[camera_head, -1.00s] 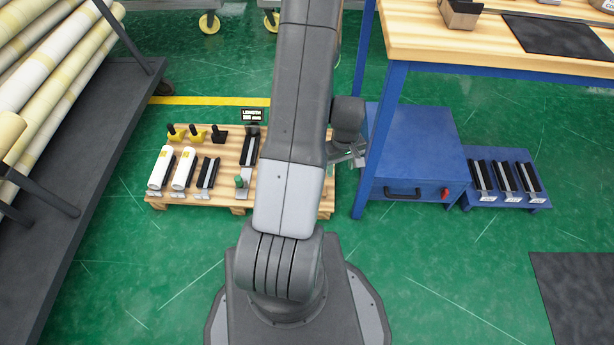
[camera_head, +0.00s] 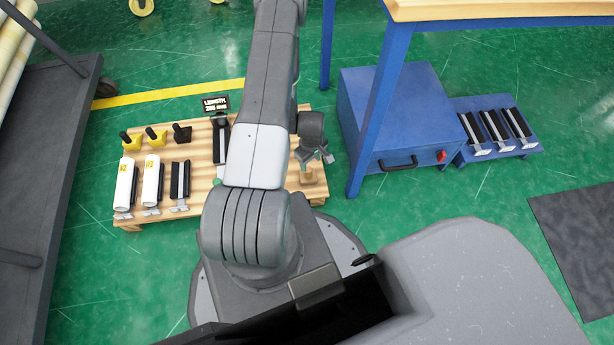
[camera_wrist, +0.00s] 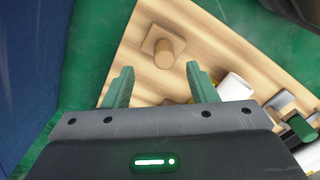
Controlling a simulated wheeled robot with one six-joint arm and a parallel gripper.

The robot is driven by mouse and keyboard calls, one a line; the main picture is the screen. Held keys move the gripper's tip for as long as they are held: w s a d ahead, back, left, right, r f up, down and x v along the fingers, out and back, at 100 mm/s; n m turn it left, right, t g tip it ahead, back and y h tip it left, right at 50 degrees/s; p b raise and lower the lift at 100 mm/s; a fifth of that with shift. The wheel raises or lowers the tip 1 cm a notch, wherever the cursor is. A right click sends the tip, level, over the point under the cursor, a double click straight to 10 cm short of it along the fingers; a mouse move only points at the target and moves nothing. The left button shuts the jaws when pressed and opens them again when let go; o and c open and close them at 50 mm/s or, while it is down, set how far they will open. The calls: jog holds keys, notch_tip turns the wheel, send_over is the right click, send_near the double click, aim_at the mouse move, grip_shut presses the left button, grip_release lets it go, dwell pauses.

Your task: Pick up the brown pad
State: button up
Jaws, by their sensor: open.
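The brown pad (camera_wrist: 163,50) stands on the wooden pallet (camera_wrist: 215,48) in the wrist view, a square base with a round stub on it. My gripper (camera_wrist: 160,85) is open, with its two green fingers apart and nothing between them. The pad is a little beyond the fingertips and roughly centred between them. In the head view my gripper (camera_head: 314,156) hangs over the pallet's right end (camera_head: 281,182), just above the brown pad (camera_head: 308,178). Another small brown shape near the gripper body in the wrist view is mostly hidden.
A white roll (camera_wrist: 235,87) is close to the right finger. A blue cabinet (camera_head: 400,110) and workbench leg stand right of the pallet. A dark rack is at left.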

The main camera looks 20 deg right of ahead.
aim_at(308, 169)
notch_tip(308, 169, down, 3)
jog(key=shift+f, duration=0.1)
jog(key=f+b, duration=0.1)
jog(key=f, duration=0.2)
jog(key=f+b, duration=0.1)
jog(key=f, duration=0.1)
jog(key=shift+w+a+f+b, duration=0.15)
jog(key=shift+w+a+b, duration=0.1)
jog(key=shift+a+b, duration=0.15)
grip_shut()
notch_tip(308, 169, up, 10)
jog(key=p, duration=0.3)
jog(key=c, duration=0.6)
grip_release()
jog(key=c, duration=0.4)
jog(key=shift+o, duration=0.2)
